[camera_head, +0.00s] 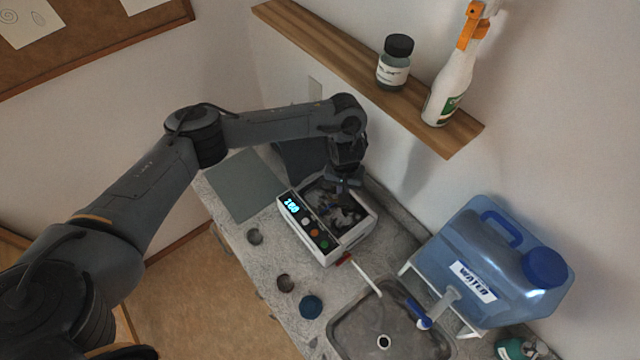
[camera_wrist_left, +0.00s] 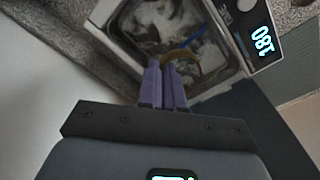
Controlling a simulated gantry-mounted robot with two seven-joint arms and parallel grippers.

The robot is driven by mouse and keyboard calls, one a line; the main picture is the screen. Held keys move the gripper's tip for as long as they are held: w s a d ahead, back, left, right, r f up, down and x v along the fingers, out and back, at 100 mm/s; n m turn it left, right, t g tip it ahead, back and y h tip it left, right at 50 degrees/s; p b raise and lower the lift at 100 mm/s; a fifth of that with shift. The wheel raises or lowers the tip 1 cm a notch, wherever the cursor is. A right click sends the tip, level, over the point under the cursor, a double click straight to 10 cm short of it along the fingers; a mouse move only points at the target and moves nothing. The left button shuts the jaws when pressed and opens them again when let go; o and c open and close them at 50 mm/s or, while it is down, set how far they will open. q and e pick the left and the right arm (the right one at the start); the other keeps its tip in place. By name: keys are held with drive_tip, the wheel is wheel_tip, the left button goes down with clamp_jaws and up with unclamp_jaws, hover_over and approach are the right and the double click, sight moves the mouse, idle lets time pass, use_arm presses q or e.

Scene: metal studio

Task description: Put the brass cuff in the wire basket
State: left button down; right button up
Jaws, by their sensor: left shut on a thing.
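My left gripper (camera_head: 344,186) is over the open tank of a white cleaner box (camera_head: 323,250) with a lit display. In the left wrist view its purple fingers (camera_wrist_left: 167,66) are close together, shut on the brass cuff (camera_wrist_left: 188,57), a thin yellowish curved band at their tips. The tank (camera_wrist_left: 150,22) below is dark with bright reflections. A blue strip (camera_wrist_left: 190,42) shows in it beside the cuff. I cannot clearly make out the wire basket's mesh, nor whether the cuff touches anything below. My right gripper is not in view.
A metal sink (camera_head: 385,342) and a blue water jug (camera_head: 495,262) stand right of the cleaner. A shelf (camera_head: 340,55) holds a jar (camera_head: 395,62) and spray bottle (camera_head: 452,85) above.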

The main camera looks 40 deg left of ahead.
sight(329, 202)
use_arm(q)
drive_tip(key=a+f+n, duration=0.1)
drive_tip(key=f, duration=0.1)
drive_tip(key=a+f+n+b, duration=0.1)
drive_tip(key=a+f, duration=0.1)
drive_tip(key=a+f+n, duration=0.1)
drive_tip(key=a, duration=0.1)
drive_tip(key=shift+w+a+f+n, duration=0.15)
drive_tip(key=shift+w+f+n, duration=0.15)
drive_tip(key=shift+f, duration=0.1)
drive_tip(key=shift+f+b, duration=0.95)
drive_tip(key=shift+f, duration=0.2)
wheel_tip(329, 202, down, 2)
drive_tip(key=shift+f, duration=0.25)
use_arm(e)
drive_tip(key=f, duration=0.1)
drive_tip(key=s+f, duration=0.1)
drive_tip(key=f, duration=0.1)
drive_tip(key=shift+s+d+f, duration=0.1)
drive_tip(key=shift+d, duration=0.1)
use_arm(q)
drive_tip(key=shift+f, duration=0.1)
drive_tip(key=shift+f, duration=0.1)
drive_tip(key=c, duration=1.6)
unclamp_jaws()
